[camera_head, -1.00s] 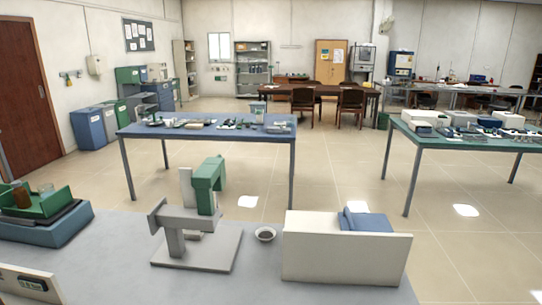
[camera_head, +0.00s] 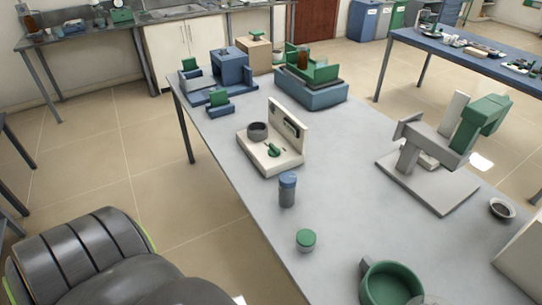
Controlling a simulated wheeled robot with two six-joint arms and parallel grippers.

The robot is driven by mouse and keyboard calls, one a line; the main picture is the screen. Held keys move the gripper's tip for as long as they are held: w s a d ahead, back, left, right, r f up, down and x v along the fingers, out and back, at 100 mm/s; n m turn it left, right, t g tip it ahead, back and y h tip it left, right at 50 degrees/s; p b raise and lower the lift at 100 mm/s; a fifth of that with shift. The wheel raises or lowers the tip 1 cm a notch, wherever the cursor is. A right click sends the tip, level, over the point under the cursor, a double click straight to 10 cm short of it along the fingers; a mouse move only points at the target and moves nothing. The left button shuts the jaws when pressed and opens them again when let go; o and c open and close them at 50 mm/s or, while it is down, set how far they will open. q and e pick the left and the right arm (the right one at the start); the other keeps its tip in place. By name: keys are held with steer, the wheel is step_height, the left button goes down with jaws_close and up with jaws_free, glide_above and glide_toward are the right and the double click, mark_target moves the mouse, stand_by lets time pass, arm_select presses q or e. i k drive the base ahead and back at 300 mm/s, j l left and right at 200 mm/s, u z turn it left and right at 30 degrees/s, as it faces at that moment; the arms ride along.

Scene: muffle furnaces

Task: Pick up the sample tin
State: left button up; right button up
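A small round tin with a green lid (camera_head: 306,240) stands upright near the front edge of the grey table (camera_head: 235,150). Behind it stands a taller grey jar with a blue lid (camera_head: 288,190). I cannot tell for certain which is the sample tin; the low green-lidded one looks most like a tin. Neither of my grippers is in view, and nothing touches either container.
A white instrument with a dark round cup (camera_head: 257,132) stands behind the jar. A green round vessel (camera_head: 390,285) is cut off at the bottom edge. A grey-green press (camera_head: 430,160) and a small bowl (camera_head: 502,209) are to the right. The table's middle is clear.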

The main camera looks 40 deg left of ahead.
mark_target(306, 238)
steer(key=l+u, duration=0.1)
steer(key=u, duration=0.8)
